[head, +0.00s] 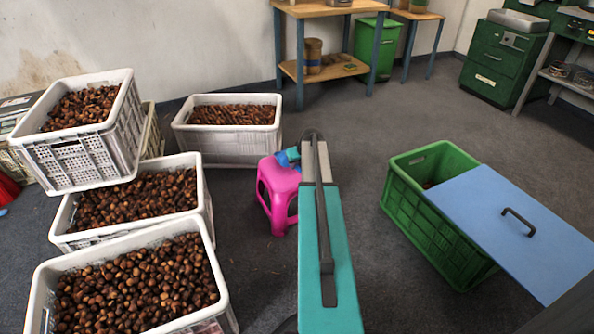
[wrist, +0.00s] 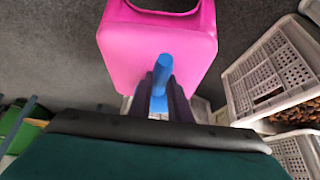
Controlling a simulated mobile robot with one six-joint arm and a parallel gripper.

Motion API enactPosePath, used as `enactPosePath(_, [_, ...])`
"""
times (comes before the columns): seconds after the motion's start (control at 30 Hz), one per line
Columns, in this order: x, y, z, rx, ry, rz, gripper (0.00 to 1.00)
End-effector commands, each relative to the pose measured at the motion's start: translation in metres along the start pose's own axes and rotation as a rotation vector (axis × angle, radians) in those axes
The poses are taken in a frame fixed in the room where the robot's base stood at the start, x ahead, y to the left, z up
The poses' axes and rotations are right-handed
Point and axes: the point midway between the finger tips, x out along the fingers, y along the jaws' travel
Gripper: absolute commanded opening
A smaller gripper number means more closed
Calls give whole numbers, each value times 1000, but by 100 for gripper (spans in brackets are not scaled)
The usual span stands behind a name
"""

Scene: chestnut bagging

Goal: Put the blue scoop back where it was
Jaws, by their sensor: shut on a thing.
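The blue scoop (wrist: 162,72) is between the two dark fingers of my gripper (wrist: 159,92) in the wrist view, with its blue handle end sticking out past them. My gripper is shut on it. A pink stool (wrist: 155,38) is right beyond the scoop in that view. In the head view the scoop shows as a small blue shape (head: 286,157) at the top of the pink stool (head: 276,194), beside my teal arm, which hides the gripper. I cannot tell whether the scoop touches the stool.
White crates full of chestnuts stand at the left (head: 205,215) and behind the stool (head: 232,148). A green crate (head: 432,232) with a blue lid (head: 500,215) partly over it stands at the right. Floor is clear between arm and green crate.

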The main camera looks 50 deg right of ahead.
Motion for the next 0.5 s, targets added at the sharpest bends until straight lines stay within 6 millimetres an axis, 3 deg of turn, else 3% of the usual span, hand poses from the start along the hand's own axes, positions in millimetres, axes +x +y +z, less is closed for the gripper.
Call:
enactPosePath(0.17, [18, 0, 10, 0, 2, 1, 0])
enactPosePath(0.5, [19, 0, 11, 0, 2, 1, 0])
